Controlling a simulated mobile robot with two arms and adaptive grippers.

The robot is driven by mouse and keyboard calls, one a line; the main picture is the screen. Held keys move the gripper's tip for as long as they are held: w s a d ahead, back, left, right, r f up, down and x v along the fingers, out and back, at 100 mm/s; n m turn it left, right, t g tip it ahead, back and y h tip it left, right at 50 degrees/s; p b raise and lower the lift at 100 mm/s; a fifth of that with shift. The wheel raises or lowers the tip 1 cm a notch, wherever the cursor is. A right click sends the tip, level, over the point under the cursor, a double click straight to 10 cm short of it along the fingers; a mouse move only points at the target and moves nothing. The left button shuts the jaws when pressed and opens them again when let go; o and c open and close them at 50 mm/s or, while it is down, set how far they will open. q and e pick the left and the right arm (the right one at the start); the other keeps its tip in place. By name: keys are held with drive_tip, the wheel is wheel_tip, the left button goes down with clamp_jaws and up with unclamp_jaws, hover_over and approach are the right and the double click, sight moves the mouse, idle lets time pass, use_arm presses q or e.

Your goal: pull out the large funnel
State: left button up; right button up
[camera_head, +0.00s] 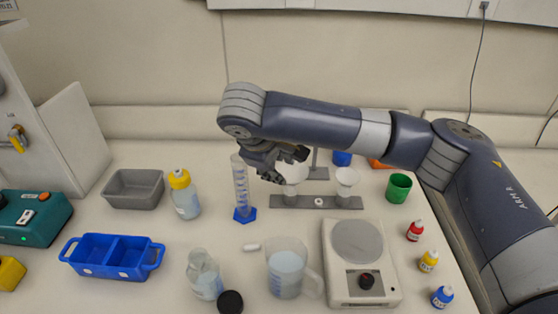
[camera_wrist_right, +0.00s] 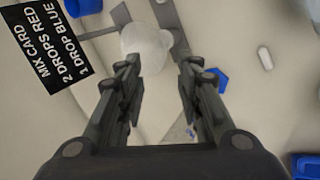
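The large funnel (camera_head: 294,172) is white and stands in the left place of a grey rack (camera_head: 318,202), partly hidden behind my right gripper (camera_head: 286,165). A smaller white funnel (camera_head: 347,178) stands in the right place of the same rack. In the right wrist view the large funnel (camera_wrist_right: 147,45) lies just beyond and between the fingertips of the right gripper (camera_wrist_right: 158,68). The fingers are apart and empty; I cannot tell whether they touch the funnel. My left gripper is not in view.
A graduated cylinder (camera_head: 241,185) with a blue foot stands close left of the gripper. A beaker (camera_head: 286,266), a hotplate (camera_head: 355,243) and a green cup (camera_head: 398,188) stand around the rack. A stir bar (camera_head: 251,247) lies in front.

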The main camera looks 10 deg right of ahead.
drive_tip(key=p, duration=0.1)
approach(286, 178)
drive_tip(key=s, duration=0.2)
drive_tip(key=x, duration=0.4)
drive_tip(key=shift+d+f+p, duration=0.3)
drive_tip(key=shift+d, duration=0.05)
drive_tip(key=shift+f, duration=0.1)
drive_tip(key=shift+c, duration=0.3)
clamp_jaws()
use_arm(q)
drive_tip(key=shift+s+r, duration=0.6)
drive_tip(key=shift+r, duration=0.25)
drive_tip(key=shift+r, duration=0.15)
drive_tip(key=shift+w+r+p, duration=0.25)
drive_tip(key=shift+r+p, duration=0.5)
drive_tip(key=shift+p, duration=0.1)
use_arm(e)
drive_tip(key=shift+r, duration=0.5)
